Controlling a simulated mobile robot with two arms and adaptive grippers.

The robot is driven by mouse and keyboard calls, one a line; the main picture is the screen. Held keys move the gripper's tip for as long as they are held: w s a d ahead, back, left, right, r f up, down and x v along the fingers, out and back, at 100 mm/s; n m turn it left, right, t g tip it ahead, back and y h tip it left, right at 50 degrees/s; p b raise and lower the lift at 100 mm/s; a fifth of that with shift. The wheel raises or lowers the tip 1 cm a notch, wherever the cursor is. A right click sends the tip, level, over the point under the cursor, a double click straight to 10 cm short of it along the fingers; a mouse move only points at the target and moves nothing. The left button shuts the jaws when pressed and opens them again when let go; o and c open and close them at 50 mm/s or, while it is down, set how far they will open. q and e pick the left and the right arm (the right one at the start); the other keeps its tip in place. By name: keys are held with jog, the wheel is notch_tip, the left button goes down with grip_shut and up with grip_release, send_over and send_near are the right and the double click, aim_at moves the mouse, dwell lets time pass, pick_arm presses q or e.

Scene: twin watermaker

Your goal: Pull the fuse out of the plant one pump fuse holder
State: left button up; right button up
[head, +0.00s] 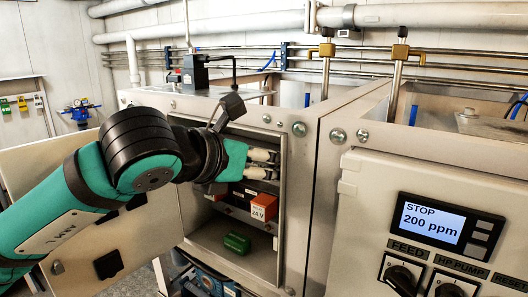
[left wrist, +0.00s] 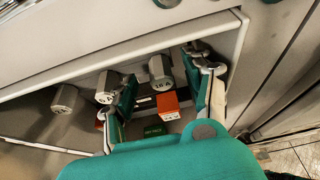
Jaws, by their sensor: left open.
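My left gripper (head: 272,164) reaches into the open cabinet (head: 222,240) in the head view. In the left wrist view the left gripper (left wrist: 160,84) has its fingers spread wide apart with nothing held between them. Pale round capped bodies stand in a row inside: one at the left (left wrist: 65,98), one beside the left finger (left wrist: 107,87), and one between the fingers (left wrist: 160,72). They look like fuse holders. I cannot tell which one is the plant one pump's, and no bare fuse is discernible. The right gripper is in neither view.
An orange 24 V block (head: 263,205) sits below the fingers, with a green block (head: 237,242) on the cabinet floor. The cabinet door (head: 85,232) hangs open at left. A control panel with a lit display (head: 437,225) is at right.

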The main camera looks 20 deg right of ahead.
pick_arm(q)
jog(key=shift+x, duration=0.95)
grip_shut()
grip_release()
jog(key=shift+a, duration=0.1)
